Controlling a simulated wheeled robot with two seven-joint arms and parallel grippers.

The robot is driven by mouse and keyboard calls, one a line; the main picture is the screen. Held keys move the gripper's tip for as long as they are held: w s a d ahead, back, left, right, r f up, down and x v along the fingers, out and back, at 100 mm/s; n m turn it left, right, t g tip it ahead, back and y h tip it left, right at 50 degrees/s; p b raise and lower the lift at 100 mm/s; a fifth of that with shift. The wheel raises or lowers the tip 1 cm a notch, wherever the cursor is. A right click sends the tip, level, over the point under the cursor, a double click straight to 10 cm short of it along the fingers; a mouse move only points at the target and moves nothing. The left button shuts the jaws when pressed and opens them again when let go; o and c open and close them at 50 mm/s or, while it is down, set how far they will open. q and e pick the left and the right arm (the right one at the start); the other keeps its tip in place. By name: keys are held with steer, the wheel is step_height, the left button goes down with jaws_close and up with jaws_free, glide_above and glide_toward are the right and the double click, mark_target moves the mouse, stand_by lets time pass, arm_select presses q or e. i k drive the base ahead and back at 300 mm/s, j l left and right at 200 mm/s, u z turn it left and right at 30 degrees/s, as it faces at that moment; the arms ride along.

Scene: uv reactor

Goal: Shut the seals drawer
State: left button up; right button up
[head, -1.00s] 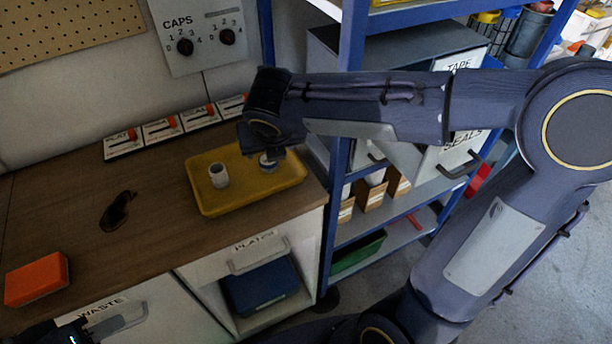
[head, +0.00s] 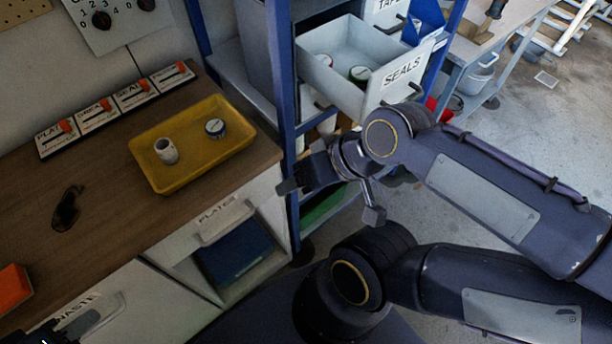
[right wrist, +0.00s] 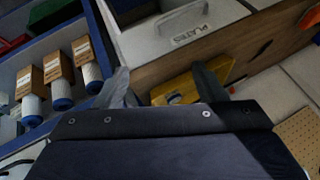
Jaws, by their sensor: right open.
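The seals drawer (head: 400,75) stands pulled out of the blue shelf rack in the head view, its inside showing. My right gripper (head: 328,203) is open and empty, below and left of the drawer, by the bench corner. Its spread fingers also show in the right wrist view (right wrist: 165,85). A dark bit of my left gripper (head: 40,336) shows at the bottom left; its jaws cannot be made out.
The plates drawer (head: 222,222) is below. The tape drawer (head: 385,12) is above the seals drawer. Cartons (right wrist: 56,66) stand on a lower shelf.

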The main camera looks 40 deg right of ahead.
mark_target(398, 70)
steer(key=k+z, duration=0.1)
steer(key=z, duration=1.85)
